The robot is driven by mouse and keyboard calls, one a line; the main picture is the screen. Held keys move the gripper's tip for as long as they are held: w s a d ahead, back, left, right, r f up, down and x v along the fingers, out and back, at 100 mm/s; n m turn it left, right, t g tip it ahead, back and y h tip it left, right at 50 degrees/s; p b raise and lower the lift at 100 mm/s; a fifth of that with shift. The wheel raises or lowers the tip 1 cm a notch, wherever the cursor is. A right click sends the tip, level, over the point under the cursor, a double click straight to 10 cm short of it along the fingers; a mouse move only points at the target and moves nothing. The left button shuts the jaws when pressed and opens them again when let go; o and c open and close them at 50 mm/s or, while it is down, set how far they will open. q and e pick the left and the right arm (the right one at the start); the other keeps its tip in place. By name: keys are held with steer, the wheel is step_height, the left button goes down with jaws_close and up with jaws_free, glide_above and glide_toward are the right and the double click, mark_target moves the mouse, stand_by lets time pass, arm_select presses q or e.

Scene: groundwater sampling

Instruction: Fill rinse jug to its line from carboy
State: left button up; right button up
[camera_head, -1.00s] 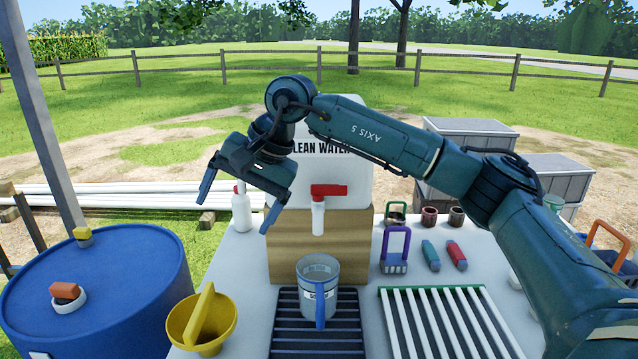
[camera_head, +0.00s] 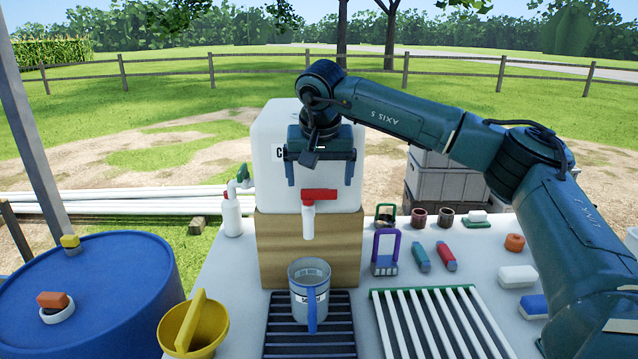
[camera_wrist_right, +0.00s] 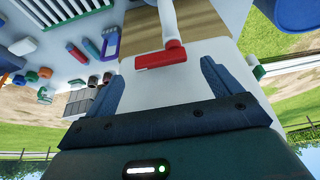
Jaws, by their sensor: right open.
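The white carboy (camera_head: 273,182) stands on a wooden block (camera_head: 275,240). Its tap has a red lever (camera_head: 319,194) across the top and a white spout (camera_head: 308,222) pointing down. The rinse jug (camera_head: 308,275), clear with a label and a blue handle, stands upright on a dark slatted grate below the spout. My right gripper (camera_head: 319,176) is open and empty in front of the carboy, just above the red lever. In the right wrist view the red lever (camera_wrist_right: 160,59) lies between and beyond the open fingers. My left gripper is not in view. I cannot make out the jug's water level.
A yellow funnel (camera_head: 212,322) sits left of the grate, and a blue drum (camera_head: 130,285) stands further left. A white rack (camera_head: 440,325), a purple-handled holder (camera_head: 385,265) and small bottles (camera_head: 446,256) are on the right. A white bottle (camera_head: 232,217) stands left of the block.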

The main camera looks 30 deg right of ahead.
mark_target(319, 189)
steer(key=shift+x, duration=1.55)
steer(key=c, duration=1)
